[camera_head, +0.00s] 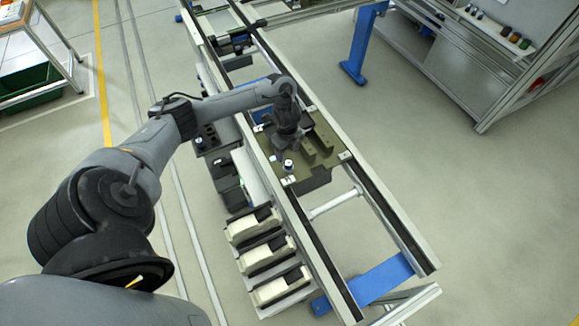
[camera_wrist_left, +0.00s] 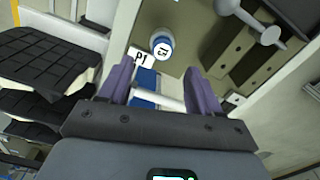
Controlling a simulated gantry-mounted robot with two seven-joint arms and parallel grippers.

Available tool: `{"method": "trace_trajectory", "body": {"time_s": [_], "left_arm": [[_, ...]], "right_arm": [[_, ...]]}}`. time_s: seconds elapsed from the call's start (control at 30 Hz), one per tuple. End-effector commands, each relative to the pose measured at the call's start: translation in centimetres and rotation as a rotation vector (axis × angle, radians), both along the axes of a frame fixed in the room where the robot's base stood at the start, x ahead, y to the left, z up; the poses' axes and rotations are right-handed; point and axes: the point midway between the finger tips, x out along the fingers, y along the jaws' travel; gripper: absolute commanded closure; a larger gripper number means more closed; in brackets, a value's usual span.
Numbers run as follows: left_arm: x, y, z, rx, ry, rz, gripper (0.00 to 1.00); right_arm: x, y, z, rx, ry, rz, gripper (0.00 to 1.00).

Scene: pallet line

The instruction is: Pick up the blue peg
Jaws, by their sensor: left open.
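The blue peg (camera_head: 288,164) stands near the front left corner of the olive pallet (camera_head: 325,158). In the left wrist view the peg (camera_wrist_left: 161,44) shows as a round white top with a dark mark and a blue ring, beside a white "P1" label (camera_wrist_left: 141,58). My left gripper (camera_head: 284,152) is above the pallet, close to the peg. In the left wrist view its two purple fingers (camera_wrist_left: 160,88) are spread with nothing between them. The peg lies beyond the fingertips in that view, apart from them. My right gripper is not in view.
Upright olive blocks (camera_head: 318,148) stand on the pallet right of the peg. A grey pin-like part (camera_wrist_left: 262,30) shows near them in the wrist view. The pallet sits on conveyor rails (camera_head: 375,205). Black-and-white bins (camera_head: 262,252) line the left side.

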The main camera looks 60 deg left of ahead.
Motion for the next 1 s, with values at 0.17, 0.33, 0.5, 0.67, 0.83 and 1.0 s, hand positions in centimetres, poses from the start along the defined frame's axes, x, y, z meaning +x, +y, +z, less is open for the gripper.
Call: {"method": "trace_trajectory", "body": {"time_s": [0.17, 0.33, 0.5, 0.67, 0.83, 1.0], "left_arm": [[0.0, 0.0, -1.5, -0.001, 0.0, 0.001, 0.36], [0.1, 0.0, -2.5, -0.001, 0.0, 0.0, 0.36], [0.1, 0.1, -4.7, -0.003, 0.001, 0.002, 0.36], [0.2, 0.2, -6.2, 0.0, 0.0, 0.001, 0.36], [0.2, 0.2, -6.7, 0.001, -0.002, -0.001, 0.36], [0.2, 0.2, -6.7, 0.001, -0.002, -0.001, 0.36]], "right_arm": [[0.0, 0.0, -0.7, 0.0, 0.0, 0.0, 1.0], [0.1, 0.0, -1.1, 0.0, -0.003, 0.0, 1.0], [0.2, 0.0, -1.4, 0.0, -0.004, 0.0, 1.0], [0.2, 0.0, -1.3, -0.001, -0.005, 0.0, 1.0], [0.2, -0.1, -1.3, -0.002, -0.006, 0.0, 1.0], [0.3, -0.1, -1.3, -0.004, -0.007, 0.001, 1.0]]}}
